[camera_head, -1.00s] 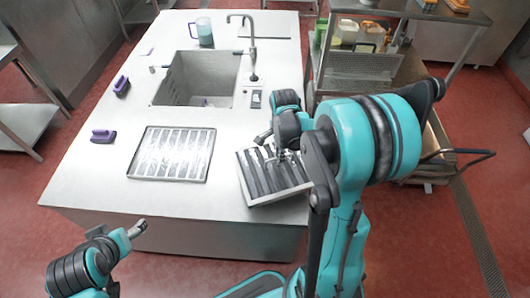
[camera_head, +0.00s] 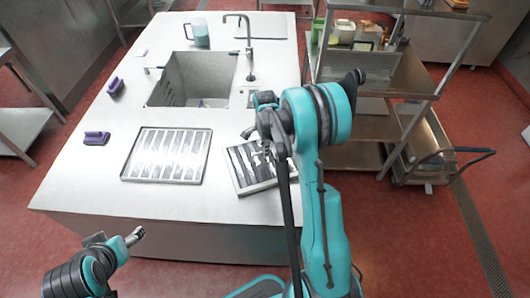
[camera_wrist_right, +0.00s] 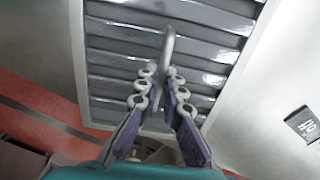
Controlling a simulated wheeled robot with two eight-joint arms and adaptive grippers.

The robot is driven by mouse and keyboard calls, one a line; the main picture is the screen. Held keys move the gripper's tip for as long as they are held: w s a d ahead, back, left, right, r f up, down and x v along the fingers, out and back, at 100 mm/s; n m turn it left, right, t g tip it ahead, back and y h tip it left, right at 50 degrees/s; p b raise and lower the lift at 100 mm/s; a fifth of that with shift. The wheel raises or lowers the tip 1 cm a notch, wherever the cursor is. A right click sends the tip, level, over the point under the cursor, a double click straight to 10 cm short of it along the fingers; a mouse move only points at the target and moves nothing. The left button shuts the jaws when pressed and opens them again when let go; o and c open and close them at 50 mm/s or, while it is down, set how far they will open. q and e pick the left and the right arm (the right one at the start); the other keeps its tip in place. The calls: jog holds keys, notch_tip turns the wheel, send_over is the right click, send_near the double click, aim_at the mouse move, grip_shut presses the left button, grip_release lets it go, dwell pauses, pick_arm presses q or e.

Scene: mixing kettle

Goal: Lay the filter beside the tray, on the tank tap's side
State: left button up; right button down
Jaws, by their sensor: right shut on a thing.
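The filter (camera_head: 243,170), a grey slatted panel with a pale frame, is just right of the tray, close to the worktop. Whether it touches the top cannot be told. My right gripper (camera_head: 268,150) is shut on its handle; in the wrist view the looped handle (camera_wrist_right: 168,42) runs between the fingers over the slats of the filter (camera_wrist_right: 110,72). The tray (camera_head: 162,181) lies flat with a striped surface. The tank tap (camera_head: 250,50) stands at the tank's right edge. My left gripper (camera_head: 134,237) is off the worktop's front edge; its fingers are too small to judge.
The sunken tank (camera_head: 195,80) is behind the tray. Purple-handled tools (camera_head: 96,137) and a jug (camera_head: 200,33) stand on the worktop (camera_head: 75,185). A steel cart (camera_head: 390,100) stands to the right.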

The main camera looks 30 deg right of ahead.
jog(key=shift+f, duration=0.3)
jog(key=shift+r, duration=0.1)
jog(key=c, duration=2.1)
grip_release()
jog(key=shift+f, duration=0.2)
jog(key=o, duration=0.4)
jog(key=shift+r, duration=0.1)
jog(key=shift+r, duration=0.1)
